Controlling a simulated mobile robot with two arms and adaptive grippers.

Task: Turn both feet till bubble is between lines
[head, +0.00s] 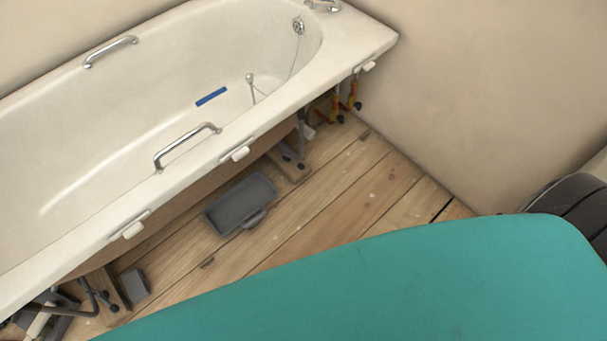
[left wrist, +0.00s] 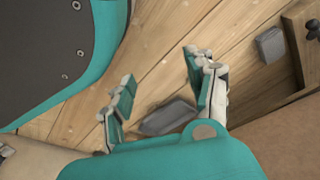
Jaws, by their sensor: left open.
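A white bath (head: 120,120) stands along the wall. A blue spirit level (head: 211,96) lies inside it on the bath floor; its bubble and lines are too small to make out. Under the near rim, one pair of dark feet (head: 289,157) sits by a wooden board toward the tap end, and another pair (head: 112,308) by a board at the lower left. In the left wrist view a dark foot knob (left wrist: 313,29) shows at the right edge. My left gripper (left wrist: 158,68) is open and empty above the floorboards, apart from the knob. My right gripper is not in view.
A grey tray (head: 241,203) lies on the floor between the boards, and also shows behind my left fingers (left wrist: 168,118). A grey block (head: 135,284) sits near the left board. Valves with orange parts (head: 337,106) stand under the tap end.

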